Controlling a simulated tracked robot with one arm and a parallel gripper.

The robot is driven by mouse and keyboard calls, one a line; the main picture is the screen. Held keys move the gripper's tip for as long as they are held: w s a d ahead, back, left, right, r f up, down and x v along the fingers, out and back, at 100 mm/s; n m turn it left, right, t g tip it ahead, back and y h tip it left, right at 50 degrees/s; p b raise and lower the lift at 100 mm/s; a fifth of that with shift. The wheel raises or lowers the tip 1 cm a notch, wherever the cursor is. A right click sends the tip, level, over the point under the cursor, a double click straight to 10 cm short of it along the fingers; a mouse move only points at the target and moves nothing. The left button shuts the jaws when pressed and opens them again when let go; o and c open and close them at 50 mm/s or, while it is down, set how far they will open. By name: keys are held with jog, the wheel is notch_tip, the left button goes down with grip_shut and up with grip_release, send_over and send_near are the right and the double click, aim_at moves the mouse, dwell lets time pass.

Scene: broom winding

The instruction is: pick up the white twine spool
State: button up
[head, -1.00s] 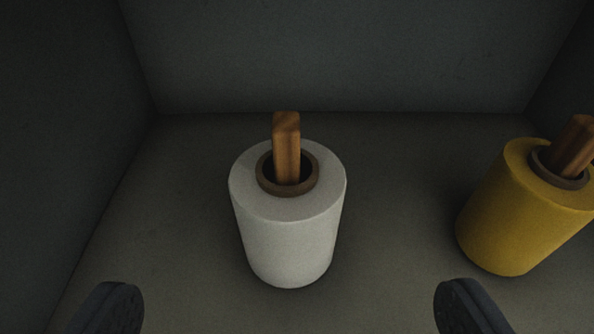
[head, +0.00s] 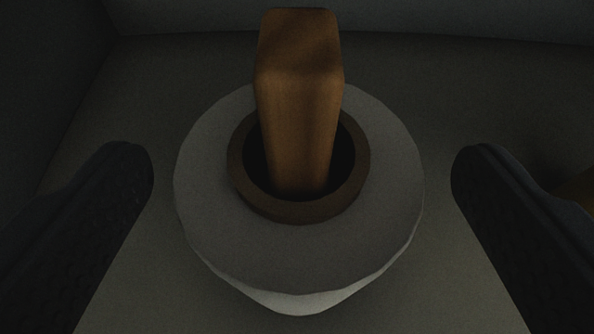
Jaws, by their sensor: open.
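The white twine spool (head: 300,255) stands upright in the middle of the head view, seen from above and close up. Its top has a brown ring (head: 300,211) around a dark hole. A square wooden peg (head: 298,110) sticks up out of the hole. My gripper (head: 302,170) is open, with one dark finger to the left of the spool and one to the right. Gaps of floor show between each finger and the spool, so neither appears to touch it. The lower side of the spool is mostly hidden under its top.
A grey wall (head: 420,18) runs along the back and a darker wall (head: 50,80) stands at the left. A sliver of the yellow spool (head: 578,190) shows at the right edge, mostly hidden behind the right finger. Bare floor (head: 130,90) lies behind the white spool.

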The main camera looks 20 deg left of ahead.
aim_at(301, 191)
jog(key=shift+p+x, duration=0.3)
jog(key=shift+x, duration=1.25)
jog(key=c, duration=1.2)
jog(key=shift+r, duration=0.15)
